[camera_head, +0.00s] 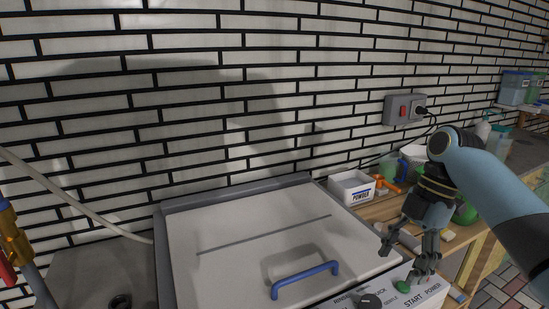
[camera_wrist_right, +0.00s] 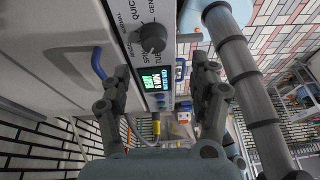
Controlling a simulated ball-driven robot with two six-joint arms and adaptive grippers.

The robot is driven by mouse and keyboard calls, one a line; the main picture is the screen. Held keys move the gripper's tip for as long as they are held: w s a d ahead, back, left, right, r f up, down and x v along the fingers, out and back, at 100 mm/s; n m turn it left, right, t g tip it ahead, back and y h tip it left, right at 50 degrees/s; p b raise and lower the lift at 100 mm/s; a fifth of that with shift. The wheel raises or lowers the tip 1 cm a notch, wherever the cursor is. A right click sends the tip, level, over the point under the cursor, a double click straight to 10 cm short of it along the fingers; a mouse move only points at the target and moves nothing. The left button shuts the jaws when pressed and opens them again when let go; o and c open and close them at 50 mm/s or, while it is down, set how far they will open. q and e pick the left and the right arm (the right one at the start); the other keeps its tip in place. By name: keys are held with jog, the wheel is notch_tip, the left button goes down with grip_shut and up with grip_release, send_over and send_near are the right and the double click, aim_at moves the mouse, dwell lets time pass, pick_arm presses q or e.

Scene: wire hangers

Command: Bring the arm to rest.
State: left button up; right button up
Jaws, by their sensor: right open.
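My right arm (camera_head: 493,181) comes in from the right in the head view. Its gripper (camera_head: 405,266) points down over the right end of the washing machine's control panel, close to the green start button (camera_head: 403,286). The fingers are spread and hold nothing. In the right wrist view the open gripper (camera_wrist_right: 150,70) has the panel's lit display (camera_wrist_right: 157,80) and dark knob (camera_wrist_right: 152,38) behind and between its fingers. I cannot tell whether a fingertip touches the panel. My left gripper is not in view.
The machine's white lid (camera_head: 240,245) is shut, with a blue handle (camera_head: 305,278) at its front. A white powder box (camera_head: 352,187) and orange and green items stand on the wooden bench (camera_head: 385,208) behind my gripper.

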jog(key=s+f+m+t+h, duration=0.1)
jog(key=s+f+m, duration=0.4)
jog(key=s, duration=0.2)
jog(key=s+r+m+t+h, duration=0.2)
jog(key=s+r+m, duration=0.1)
jog(key=s+m, duration=0.5)
jog(key=s+r+m+t+h, duration=0.1)
jog(key=s+r+m+t, duration=0.1)
jog(key=s+m, duration=0.65)
jog(key=s+d+f+g+b, duration=0.15)
jog(key=f+b, duration=0.25)
jog(key=f, duration=1.4)
jog(key=s+d+f+b, duration=0.1)
jog(key=s+f+b, duration=0.25)
jog(key=f, duration=1.45)
jog(key=s+f+b, duration=0.5)
jog(key=s+f, duration=1.2)
jog(key=f, duration=0.2)
jog(key=shift+s+d+f+n+g+b, duration=0.15)
jog(key=shift+d+f+n+g+b, duration=0.05)
jog(key=shift+d+n+g+b, duration=0.2)
